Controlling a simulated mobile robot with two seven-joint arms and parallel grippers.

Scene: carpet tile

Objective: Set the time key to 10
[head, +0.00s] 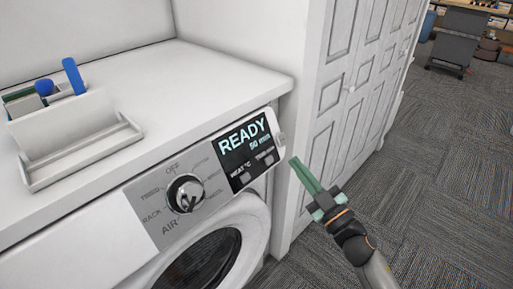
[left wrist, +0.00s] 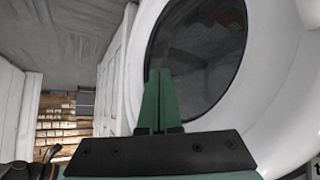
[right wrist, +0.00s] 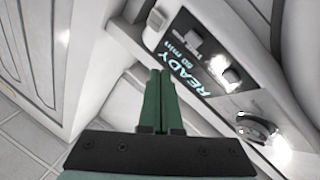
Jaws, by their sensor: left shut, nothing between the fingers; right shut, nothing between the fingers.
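The dryer's control panel has a dark display (head: 248,148) reading READY and a minutes value that looks like 50 min. The time key (head: 269,158) sits under the TIME MIN label at the display's lower right; it also shows in the right wrist view (right wrist: 196,38). The heat key (head: 243,177) is to its left. My right gripper (head: 293,160) is shut and empty, just right of the panel's end; its tips (right wrist: 157,72) also show in the right wrist view. My left gripper (left wrist: 158,73) is shut and empty in front of the round dryer door.
A round program dial (head: 186,193) sits left of the display. The round door (head: 258,222) is below. A white caddy (head: 75,130) with several items stands on the dryer's top. A white panelled door (head: 350,85) stands to the right, with open carpet beyond.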

